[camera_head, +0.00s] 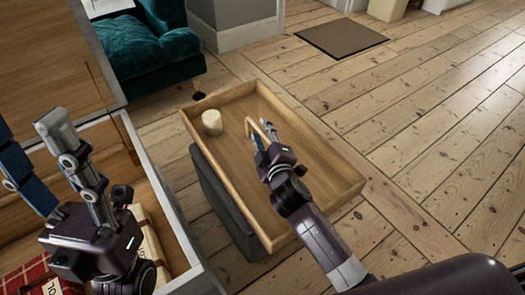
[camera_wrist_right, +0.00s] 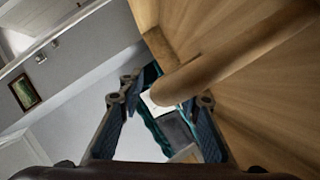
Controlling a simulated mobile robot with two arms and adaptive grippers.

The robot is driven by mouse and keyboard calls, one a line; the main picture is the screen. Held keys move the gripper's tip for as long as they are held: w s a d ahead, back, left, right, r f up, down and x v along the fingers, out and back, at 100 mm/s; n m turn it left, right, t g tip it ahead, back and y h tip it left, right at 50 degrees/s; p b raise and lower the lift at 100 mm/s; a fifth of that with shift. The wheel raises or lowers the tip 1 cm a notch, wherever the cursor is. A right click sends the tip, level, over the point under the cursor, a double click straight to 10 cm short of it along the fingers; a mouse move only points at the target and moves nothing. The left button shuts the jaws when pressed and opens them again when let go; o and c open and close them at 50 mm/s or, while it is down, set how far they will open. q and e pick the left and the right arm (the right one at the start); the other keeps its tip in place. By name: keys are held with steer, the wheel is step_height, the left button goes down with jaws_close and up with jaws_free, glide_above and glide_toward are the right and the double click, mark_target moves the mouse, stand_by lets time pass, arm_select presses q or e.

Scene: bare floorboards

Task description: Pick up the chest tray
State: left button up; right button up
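The chest tray (camera_head: 340,171) is a shallow wooden box with raised sides and a curved wooden handle (camera_head: 262,131). It sits over a dark grey block in the middle of the head view. My right gripper (camera_head: 262,138) is over the tray at the handle, its fingers partly hidden. In the right wrist view, the right gripper's fingers (camera_wrist_right: 165,100) are spread, with the thick handle (camera_wrist_right: 235,55) crossing just beyond and between the tips. Contact cannot be told. My left gripper (camera_head: 42,160) is open and empty above the open chest (camera_head: 172,205).
A cream candle (camera_head: 212,122) stands inside the tray. The open chest holds a red checked item (camera_head: 30,278) and a book-like item (camera_head: 152,245). A teal armchair (camera_head: 140,55) and a brown mat (camera_head: 341,38) lie beyond. The floorboards on the right are clear.

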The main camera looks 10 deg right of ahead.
steer(key=shift+c, duration=0.7)
jaws_close()
steer(key=shift+r, duration=0.35)
